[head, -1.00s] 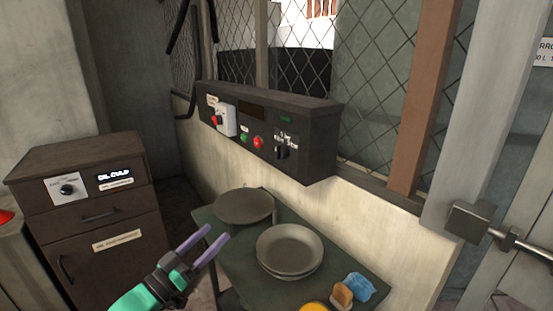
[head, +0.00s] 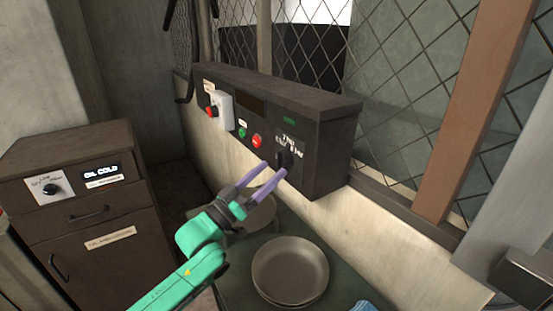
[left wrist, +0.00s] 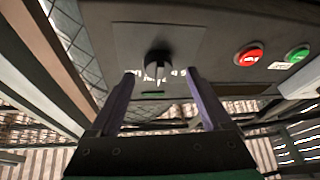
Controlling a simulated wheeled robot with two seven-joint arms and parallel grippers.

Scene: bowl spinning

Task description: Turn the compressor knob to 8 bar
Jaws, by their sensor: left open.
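The compressor knob (head: 284,160) is a black rotary knob on the right part of the dark wall-mounted control box (head: 318,150). In the left wrist view the knob (left wrist: 158,65) has a pale pointer line, and printed marks around it are too small to read. My left gripper (head: 272,171) is open, with its purple fingers pointing at the knob. In the left wrist view the knob lies ahead, between the two fingertips of the left gripper (left wrist: 160,80); I cannot tell whether they touch it. My right gripper is not in view.
Green (head: 242,133) and red (head: 257,141) buttons sit left of the knob, with a white switch box (head: 222,110) beyond. Plates (head: 290,268) stand on a table (head: 237,290) below. A brown cabinet (head: 90,220) reading "OIL COLD" is at left.

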